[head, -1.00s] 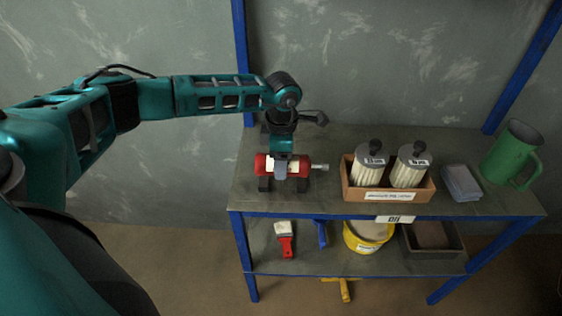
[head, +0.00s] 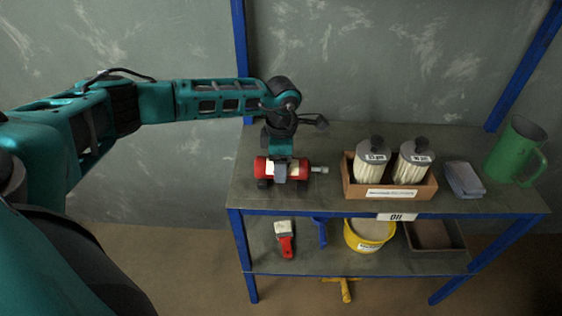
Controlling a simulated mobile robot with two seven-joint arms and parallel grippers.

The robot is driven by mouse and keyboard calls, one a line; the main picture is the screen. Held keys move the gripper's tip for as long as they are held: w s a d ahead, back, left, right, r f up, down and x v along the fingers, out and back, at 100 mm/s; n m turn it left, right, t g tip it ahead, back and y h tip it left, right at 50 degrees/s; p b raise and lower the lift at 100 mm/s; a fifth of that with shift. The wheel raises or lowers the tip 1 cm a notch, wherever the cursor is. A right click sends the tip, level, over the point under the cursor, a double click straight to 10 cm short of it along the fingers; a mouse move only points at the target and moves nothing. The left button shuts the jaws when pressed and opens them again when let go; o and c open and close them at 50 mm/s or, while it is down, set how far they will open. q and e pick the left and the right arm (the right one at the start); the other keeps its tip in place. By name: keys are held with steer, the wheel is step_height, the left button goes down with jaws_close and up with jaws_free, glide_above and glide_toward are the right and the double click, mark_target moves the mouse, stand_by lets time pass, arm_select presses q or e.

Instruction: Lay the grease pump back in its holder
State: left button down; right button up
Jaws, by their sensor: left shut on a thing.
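The grease pump (head: 263,168) is a red cylinder with a pale label and a grey metal nozzle pointing right. It lies level at the left end of the upper shelf. My left gripper (head: 281,171) reaches down from above and is shut around the pump's middle. The dark holder (head: 302,185) shows as two short black blocks under the pump's two ends. The pump is right over or in these blocks; most of the holder is hidden, and I cannot tell whether it bears the pump's weight. My right gripper is not in view.
To the right on the upper shelf (head: 325,201) stand a wooden box (head: 350,187) with two filter cartridges, folded grey cloths (head: 464,179) and a green jug (head: 515,150). The lower shelf holds a brush (head: 285,243), a yellow tub (head: 369,246) and a dark tray (head: 460,240).

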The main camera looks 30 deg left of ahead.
arm_select(q)
steer(key=shift+f, duration=0.1)
steer(key=shift+c, duration=1)
jaws_free()
step_height(320, 180, up, 13)
steer(key=shift+d+p, duration=0.15)
steer(key=shift+p, duration=0.2)
